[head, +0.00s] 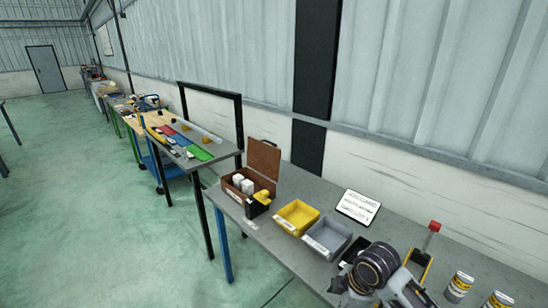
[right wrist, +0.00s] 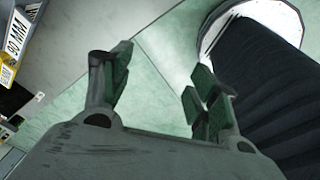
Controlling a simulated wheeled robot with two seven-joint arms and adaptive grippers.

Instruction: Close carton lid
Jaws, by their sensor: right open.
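The brown carton (head: 233,193) stands on the grey bench, left of the bins in the head view. Its brown lid (head: 263,158) stands up, open, at the back. White boxes (head: 243,184) and a yellow item (head: 264,196) show in and at the carton. My right gripper (right wrist: 160,85) is open and empty in the right wrist view, with green floor behind its fingers. Part of my arm shows at the lower right of the head view, well right of the carton; its fingers are not clear there. My left gripper is not in view.
A yellow bin (head: 297,216) and a grey bin (head: 326,238) stand right of the carton on the bench (head: 265,240). A white sign (head: 358,206), a red-topped tool (head: 433,228) and cans (head: 459,285) are further right. Another laden bench (head: 214,158) stands beyond.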

